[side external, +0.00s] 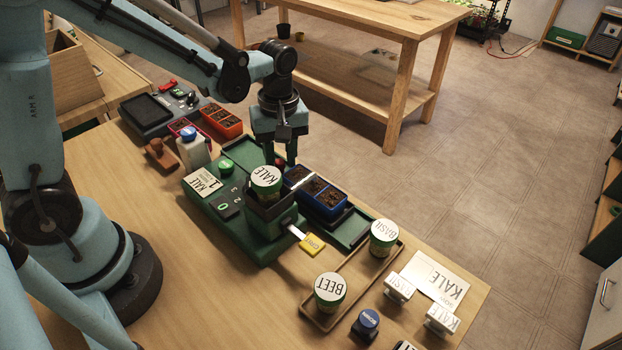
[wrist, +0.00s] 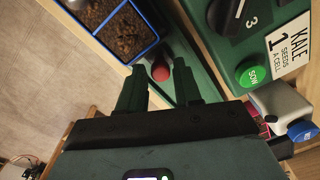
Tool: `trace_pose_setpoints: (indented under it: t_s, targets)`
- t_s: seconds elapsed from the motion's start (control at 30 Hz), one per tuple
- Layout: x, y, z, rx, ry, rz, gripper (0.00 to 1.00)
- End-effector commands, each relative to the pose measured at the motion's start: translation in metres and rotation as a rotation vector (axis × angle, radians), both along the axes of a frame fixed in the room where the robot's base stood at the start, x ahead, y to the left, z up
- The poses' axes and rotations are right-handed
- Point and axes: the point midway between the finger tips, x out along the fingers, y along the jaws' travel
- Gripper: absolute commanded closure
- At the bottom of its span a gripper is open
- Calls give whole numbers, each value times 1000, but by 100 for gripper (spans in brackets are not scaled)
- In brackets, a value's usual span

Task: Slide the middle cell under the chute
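A blue tray (side external: 342,209) with several soil-filled cells lies in the green track of the seeder (side external: 262,232). Its middle cell (side external: 314,186) shows dark soil. The tray's end also shows in the wrist view (wrist: 150,48). A KALE canister (side external: 266,181) stands on the seeder; the chute outlet below it is hidden from both cameras. My gripper (wrist: 160,85) is open, fingers pointing down at the track just beyond the tray's left end. A red knob (wrist: 160,72) shows between the fingertips, not visibly gripped.
A green SOW button (wrist: 251,74) and a KALE card sit on the seeder. BEET (side external: 329,291) and BASIL (side external: 383,237) canisters stand on a wooden tray (side external: 350,283) at right. A yellow tag (side external: 312,244) sticks out in front.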

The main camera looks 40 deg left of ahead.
Motion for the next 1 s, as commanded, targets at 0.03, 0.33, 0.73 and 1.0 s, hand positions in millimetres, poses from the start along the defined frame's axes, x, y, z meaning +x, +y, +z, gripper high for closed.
trace_pose_setpoints:
  t_s: [0.03,0.33,0.73,1.0]
  targets:
    - [0,0,0,0,0,0,66]
    - [0,0,5,0,0,0,66]
    - [2,-1,62,0,0,0,66]
    - [3,-2,101,0,0,0,66]
